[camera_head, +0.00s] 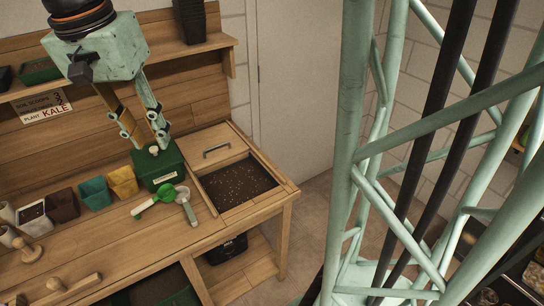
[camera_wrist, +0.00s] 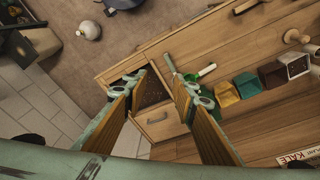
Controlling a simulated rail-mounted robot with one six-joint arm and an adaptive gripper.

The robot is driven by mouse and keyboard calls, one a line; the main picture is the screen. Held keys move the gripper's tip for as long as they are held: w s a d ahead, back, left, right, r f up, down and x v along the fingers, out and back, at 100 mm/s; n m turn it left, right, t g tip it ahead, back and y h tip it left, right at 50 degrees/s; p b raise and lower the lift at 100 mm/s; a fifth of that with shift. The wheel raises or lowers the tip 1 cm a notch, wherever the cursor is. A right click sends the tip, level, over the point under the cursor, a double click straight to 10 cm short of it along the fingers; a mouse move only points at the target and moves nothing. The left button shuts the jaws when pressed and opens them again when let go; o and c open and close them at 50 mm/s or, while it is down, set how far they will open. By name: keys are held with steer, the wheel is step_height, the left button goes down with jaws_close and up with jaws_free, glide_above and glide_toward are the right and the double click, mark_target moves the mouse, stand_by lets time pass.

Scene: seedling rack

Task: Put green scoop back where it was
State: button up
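The green scoop (camera_head: 164,193) lies on the bench in front of a dark green box (camera_head: 157,170), its handle towards the front left. A grey-green scoop (camera_head: 185,201) lies close on its right. In the wrist view the green scoop (camera_wrist: 206,70) shows right of the fingers, partly hidden, and the grey-green scoop (camera_wrist: 169,63) is just beyond the right finger. My gripper (camera_head: 149,141) is above the bench at the dark green box in the head view, with its fingers apart. The wrist view shows my gripper (camera_wrist: 157,80) open, with nothing held between the fingers.
An open soil bin (camera_head: 236,187) with a handled wooden lid (camera_head: 217,150) is set in the bench's right end. Yellow (camera_head: 123,181) and teal (camera_head: 96,193) pots stand left of the dark green box. Wooden tools (camera_head: 72,284) lie front left. A shelf (camera_head: 110,72) runs along the wall.

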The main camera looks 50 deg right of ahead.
steer(key=s+r+n+t+y, duration=0.1)
steer(key=s+r+n+t, duration=0.2)
steer(key=s+n, duration=0.7)
steer(key=s, duration=1.4)
steer(key=shift+s+d+r+y, duration=0.2)
steer(key=shift+s+r+y, duration=0.1)
steer(key=shift+y, duration=0.1)
steer(key=shift+w, duration=0.15)
step_height(320, 180, down, 2)
steer(key=b, duration=0.3)
steer(key=shift+w+f, duration=0.1)
steer(key=shift+f, duration=0.15)
steer(key=shift+o, duration=0.3)
